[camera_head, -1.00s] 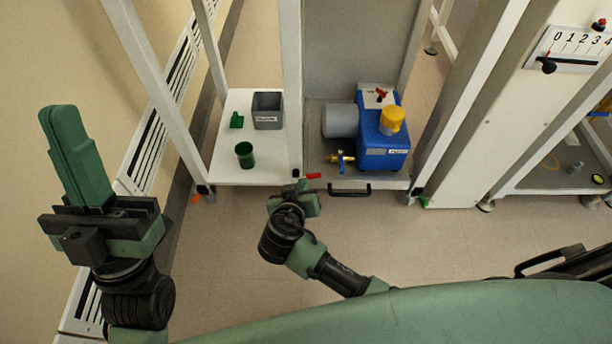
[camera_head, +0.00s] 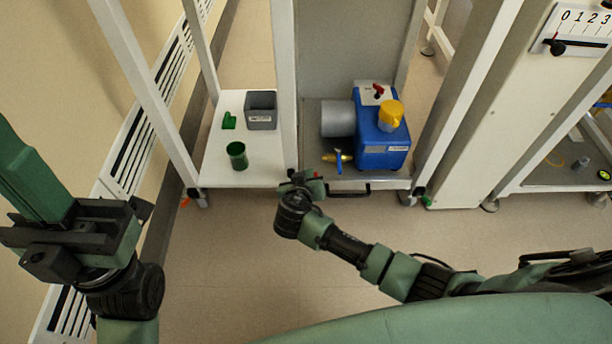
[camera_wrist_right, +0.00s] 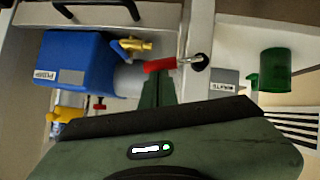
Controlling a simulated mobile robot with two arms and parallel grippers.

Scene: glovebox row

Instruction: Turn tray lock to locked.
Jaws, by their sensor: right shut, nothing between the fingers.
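The tray lock shows in the right wrist view as a red lever (camera_wrist_right: 160,65) running left from a dark round pivot (camera_wrist_right: 200,62). In the head view only a bit of red (camera_head: 318,177) shows beside my right gripper (camera_head: 303,178), at the left front corner of the pump tray (camera_head: 335,182). In the wrist view the right gripper's green fingers (camera_wrist_right: 157,90) are shut and empty, with their tips right at the lever; I cannot tell whether they touch it. My left gripper (camera_head: 30,180) is at the left edge, fingers together, tips cut off.
On the tray stands a blue pump (camera_head: 381,137) with a yellow cap and a yellow valve (camera_head: 338,158). A black handle (camera_head: 350,190) is on the tray's front. The white shelf (camera_head: 225,175) holds a green cup (camera_head: 237,155) and grey bin (camera_head: 261,110). The floor in front is clear.

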